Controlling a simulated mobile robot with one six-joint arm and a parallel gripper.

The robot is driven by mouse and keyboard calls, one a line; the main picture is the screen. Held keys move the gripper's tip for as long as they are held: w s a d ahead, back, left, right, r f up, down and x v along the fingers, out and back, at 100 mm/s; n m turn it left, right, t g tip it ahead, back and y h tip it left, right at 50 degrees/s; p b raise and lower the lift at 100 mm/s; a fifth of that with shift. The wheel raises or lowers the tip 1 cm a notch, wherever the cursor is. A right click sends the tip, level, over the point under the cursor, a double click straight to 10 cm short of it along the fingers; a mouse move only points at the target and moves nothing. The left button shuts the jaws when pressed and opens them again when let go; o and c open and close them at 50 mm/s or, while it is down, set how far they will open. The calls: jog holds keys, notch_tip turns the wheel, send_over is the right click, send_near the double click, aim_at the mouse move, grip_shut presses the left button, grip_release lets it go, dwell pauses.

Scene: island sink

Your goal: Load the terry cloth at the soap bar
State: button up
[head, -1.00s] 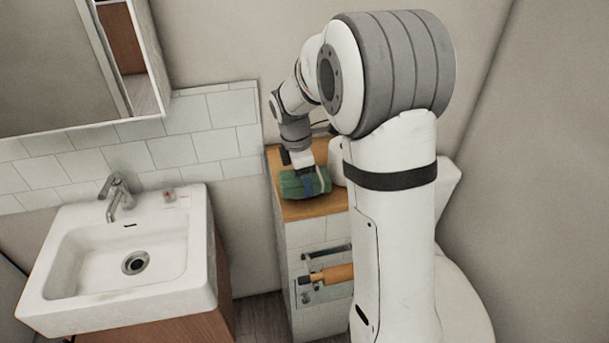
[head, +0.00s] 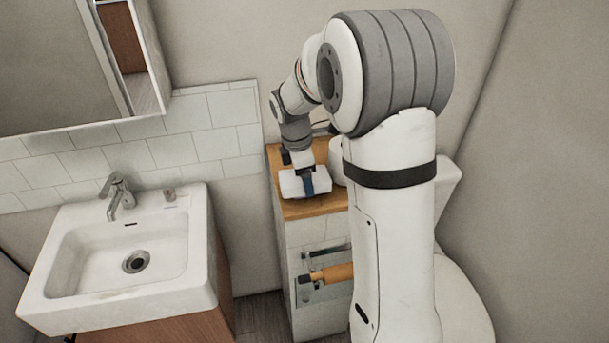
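A white, block-like thing (head: 291,184), possibly the terry cloth, is at my gripper on the wooden top of the tiled cabinet. My gripper (head: 309,186) points down, with a blue finger in front of the white thing's near side. The other finger is hidden, so I cannot tell whether the gripper is shut on it. I also cannot tell whether the white thing rests on the wood or is just above it. A small reddish thing (head: 169,195) stands on the sink's back rim. It may be the soap bar, but it is too small to be sure.
The white sink (head: 60,255) with a grey tap (head: 117,196) is at left, its basin empty. The wooden cabinet top (head: 305,209) is narrow. A white roll-like thing (head: 337,160) stands beside my gripper. An orange roll (head: 334,274) sticks out below.

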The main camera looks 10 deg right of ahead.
jog(key=shift+r+p, duration=2.85)
jog(key=shift+r, duration=0.7)
jog(key=shift+f, duration=0.1)
